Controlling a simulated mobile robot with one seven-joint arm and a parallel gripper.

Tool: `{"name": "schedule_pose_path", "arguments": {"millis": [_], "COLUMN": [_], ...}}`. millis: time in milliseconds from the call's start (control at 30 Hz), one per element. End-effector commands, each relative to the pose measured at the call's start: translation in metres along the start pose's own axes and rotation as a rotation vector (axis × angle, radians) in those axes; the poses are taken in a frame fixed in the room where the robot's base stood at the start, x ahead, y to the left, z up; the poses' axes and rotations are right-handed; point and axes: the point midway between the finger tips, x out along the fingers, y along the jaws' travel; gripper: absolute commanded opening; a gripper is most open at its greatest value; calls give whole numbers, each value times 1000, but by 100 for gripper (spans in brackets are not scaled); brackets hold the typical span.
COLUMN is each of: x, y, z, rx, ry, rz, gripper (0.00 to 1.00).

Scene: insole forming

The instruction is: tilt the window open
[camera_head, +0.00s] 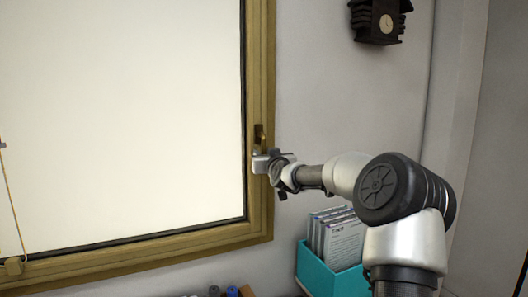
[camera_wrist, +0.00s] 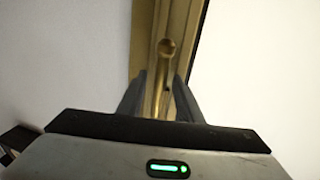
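The window (camera_head: 120,110) has a gold-brown wooden frame (camera_head: 262,60), and its pane is bright and plain. Its brass handle (camera_head: 260,136) sits on the right side of the frame, with its lower part hidden by my gripper (camera_head: 262,162). In the wrist view the handle (camera_wrist: 165,62) runs from a round knob down between the two dark fingers of my gripper (camera_wrist: 160,88). A gap shows on both sides of the handle, so the fingers are open around it. The window looks shut against its frame.
A dark wall clock (camera_head: 380,20) hangs at the upper right. A teal file box (camera_head: 335,280) with papers stands below my arm. Small bottles (camera_head: 232,291) stand at the bottom edge.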

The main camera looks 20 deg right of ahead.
Motion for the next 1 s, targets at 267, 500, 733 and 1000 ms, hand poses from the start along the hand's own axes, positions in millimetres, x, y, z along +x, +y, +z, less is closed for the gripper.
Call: {"name": "schedule_pose_path", "arguments": {"millis": [267,500,733,1000], "x": [8,8,8,7], "y": [0,0,0,-2], "z": [1,1,0,1], "rx": [-2,-1,-1,24], "ry": [0,0,0,-5], "rz": [1,1,0,0], "gripper": [33,14,0,0]}}
